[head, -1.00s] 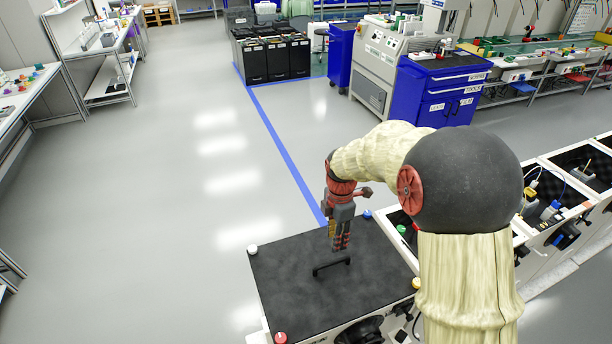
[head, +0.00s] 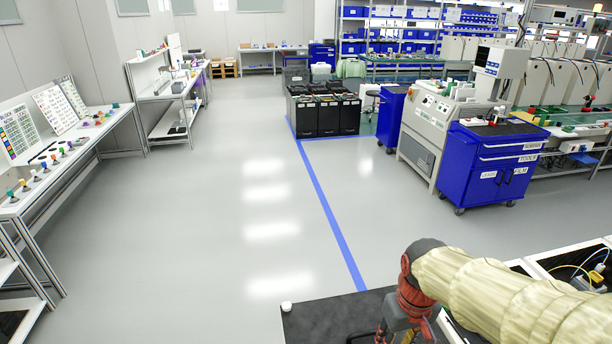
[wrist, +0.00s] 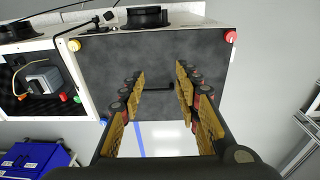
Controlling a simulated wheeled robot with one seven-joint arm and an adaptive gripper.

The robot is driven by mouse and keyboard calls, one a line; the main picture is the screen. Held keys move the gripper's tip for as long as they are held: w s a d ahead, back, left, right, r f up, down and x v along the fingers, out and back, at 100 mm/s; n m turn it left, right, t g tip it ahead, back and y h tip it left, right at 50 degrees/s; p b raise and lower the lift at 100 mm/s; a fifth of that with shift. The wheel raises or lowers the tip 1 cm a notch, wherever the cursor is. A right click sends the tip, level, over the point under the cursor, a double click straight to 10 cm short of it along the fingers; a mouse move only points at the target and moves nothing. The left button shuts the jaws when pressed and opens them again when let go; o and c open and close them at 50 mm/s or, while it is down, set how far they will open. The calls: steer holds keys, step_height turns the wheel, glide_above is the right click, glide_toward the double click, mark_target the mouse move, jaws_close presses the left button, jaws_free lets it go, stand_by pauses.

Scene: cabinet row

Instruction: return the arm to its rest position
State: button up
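My gripper (wrist: 158,112) shows in the wrist view with its two yellow-padded fingers spread apart and nothing between them. Beyond the fingers is the dark cabinet top (wrist: 205,58) with a black bar handle (wrist: 158,86), seen in the gap and apart from the pads as far as I can tell. In the head view my arm reaches in from the lower right, bent down over the dark top (head: 315,322). The fingertips are cut off by the bottom edge there.
More open cabinet units stand to the right, one with a grey device and yellow cable (head: 600,278). A blue tool cart (head: 490,165) and black bins (head: 328,115) stand farther back. A workbench (head: 75,140) is at left. The grey floor between is clear.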

steer(key=s+r+m+t, duration=0.2)
steer(key=s+r+t, duration=0.2)
steer(key=s+r, duration=0.6)
steer(key=shift+r+t, duration=0.25)
steer(key=shift+t, duration=0.05)
stand_by(0.4)
